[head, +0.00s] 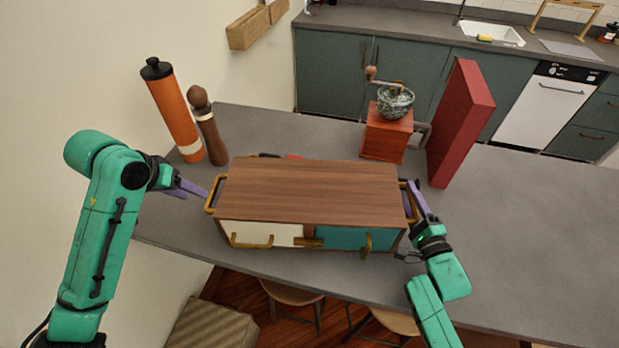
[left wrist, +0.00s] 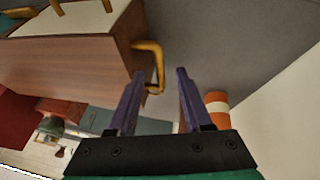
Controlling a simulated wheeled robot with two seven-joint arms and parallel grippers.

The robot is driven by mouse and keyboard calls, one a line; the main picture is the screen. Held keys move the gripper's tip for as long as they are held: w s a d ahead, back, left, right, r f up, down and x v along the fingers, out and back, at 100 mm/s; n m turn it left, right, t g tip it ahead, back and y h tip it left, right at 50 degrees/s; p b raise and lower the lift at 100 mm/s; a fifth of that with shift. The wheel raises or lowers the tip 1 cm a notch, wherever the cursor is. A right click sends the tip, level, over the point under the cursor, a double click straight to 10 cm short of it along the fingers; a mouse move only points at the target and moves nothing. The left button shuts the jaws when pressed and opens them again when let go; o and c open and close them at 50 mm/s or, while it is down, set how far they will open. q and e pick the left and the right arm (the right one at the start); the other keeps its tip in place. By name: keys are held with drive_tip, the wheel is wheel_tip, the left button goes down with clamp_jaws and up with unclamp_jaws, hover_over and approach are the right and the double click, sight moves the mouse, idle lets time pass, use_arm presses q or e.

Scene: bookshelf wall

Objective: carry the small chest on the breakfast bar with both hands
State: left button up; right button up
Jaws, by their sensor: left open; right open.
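The small chest (head: 310,190) sits on the grey breakfast bar (head: 500,240). It has a brown wood top, a cream and a teal front panel, and brass handles at both ends. My left gripper (head: 205,191) is open just left of the left end handle (head: 214,194). In the left wrist view, the two purple fingers of my left gripper (left wrist: 155,85) are apart, with the brass end handle (left wrist: 158,62) near the left finger; I cannot tell if they touch. My right gripper (head: 412,190) is open at the right end handle, partly hiding it.
An orange bottle (head: 174,112) and a brown pepper mill (head: 209,132) stand behind the chest at left. A coffee grinder (head: 387,130) and a tall red box (head: 460,120) stand behind at right. The bar is clear at right. Stools (head: 290,292) are below the front edge.

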drive_tip(key=v, duration=1.2)
